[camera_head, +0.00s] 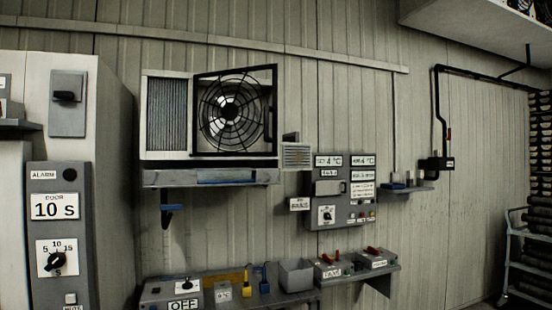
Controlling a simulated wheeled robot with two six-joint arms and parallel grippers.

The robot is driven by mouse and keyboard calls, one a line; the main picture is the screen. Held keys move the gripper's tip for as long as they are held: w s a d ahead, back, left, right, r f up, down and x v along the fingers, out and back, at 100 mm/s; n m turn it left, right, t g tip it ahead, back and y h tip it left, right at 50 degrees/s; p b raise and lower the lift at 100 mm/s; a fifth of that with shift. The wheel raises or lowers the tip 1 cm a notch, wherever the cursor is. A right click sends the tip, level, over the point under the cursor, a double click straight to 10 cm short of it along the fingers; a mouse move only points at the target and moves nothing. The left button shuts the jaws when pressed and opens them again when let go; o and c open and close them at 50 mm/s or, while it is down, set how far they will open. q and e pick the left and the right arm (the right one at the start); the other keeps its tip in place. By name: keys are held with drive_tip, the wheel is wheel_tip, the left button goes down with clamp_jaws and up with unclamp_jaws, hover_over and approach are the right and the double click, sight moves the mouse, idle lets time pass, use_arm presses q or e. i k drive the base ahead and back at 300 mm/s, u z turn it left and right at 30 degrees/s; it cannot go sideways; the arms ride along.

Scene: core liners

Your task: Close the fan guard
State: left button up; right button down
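The fan guard (205,88) is a black square frame with a round wire grille, on the right half of a wall-mounted cooling unit (152,178). The frame's right edge looks taller than its left and rises above the unit's top, so the guard appears swung partly outward from its left side. A dark handle (268,121) shows near the right edge. The fan (230,111) is seen through the wires. The exact gap behind the guard's right edge is hard to tell. Neither of my grippers is in view.
A grey control panel (340,190) is on the wall right of the unit. A shelf (330,284) below carries switch boxes, padlocks and a grey bin (296,275). A tall cabinet (115,180) stands at the left, with a timer panel (58,225). A rack (525,265) is far right.

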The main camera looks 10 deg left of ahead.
sight(230, 112)
drive_tip(key=u, duration=0.35)
drive_tip(key=i, duration=0.9)
drive_tip(key=u, duration=0.6)
